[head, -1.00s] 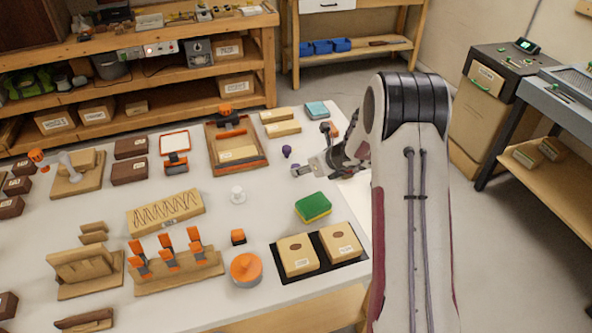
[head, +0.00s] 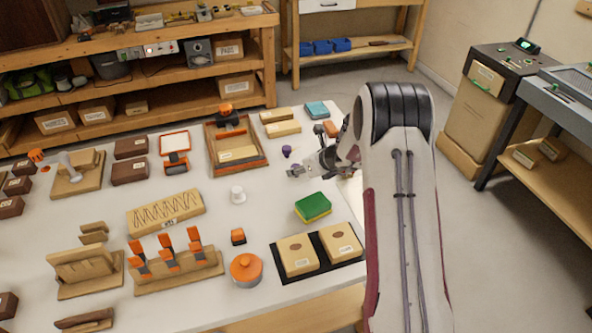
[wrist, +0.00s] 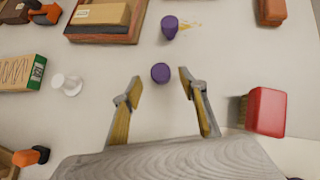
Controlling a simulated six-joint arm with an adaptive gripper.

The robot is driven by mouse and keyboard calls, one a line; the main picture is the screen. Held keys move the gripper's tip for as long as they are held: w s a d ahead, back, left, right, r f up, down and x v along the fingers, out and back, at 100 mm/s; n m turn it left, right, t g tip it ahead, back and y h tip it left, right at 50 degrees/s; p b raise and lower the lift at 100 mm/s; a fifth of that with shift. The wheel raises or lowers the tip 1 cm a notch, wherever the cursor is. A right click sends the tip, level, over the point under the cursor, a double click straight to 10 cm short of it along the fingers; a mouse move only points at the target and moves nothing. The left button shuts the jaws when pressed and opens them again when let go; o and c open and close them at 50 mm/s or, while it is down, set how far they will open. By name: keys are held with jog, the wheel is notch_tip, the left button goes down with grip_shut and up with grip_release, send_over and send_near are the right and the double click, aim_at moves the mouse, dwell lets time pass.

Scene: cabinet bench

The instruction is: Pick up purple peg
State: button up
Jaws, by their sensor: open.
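Two purple pegs stand on the white table. One purple peg (wrist: 170,26) is farther off in the wrist view and also shows in the head view (head: 286,151). The other purple peg (wrist: 160,73) is seen as a round top, just ahead of and between my fingertips in the wrist view. In the head view my gripper hides most or all of it. My gripper (wrist: 160,83) is open with nothing between its fingers. In the head view my gripper (head: 296,172) is over the table's right part.
A red block (wrist: 265,111) stands right of my gripper. A white peg (wrist: 67,84) is to the left. A wooden tray (head: 265,160) lies behind, and a green and yellow sponge (head: 313,207) lies nearer the front. Bare table surrounds the nearer peg.

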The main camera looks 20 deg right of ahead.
aim_at(296, 166)
jog(key=shift+x, duration=2.1)
jog(key=shift+w+r, duration=0.1)
jog(key=c, duration=1)
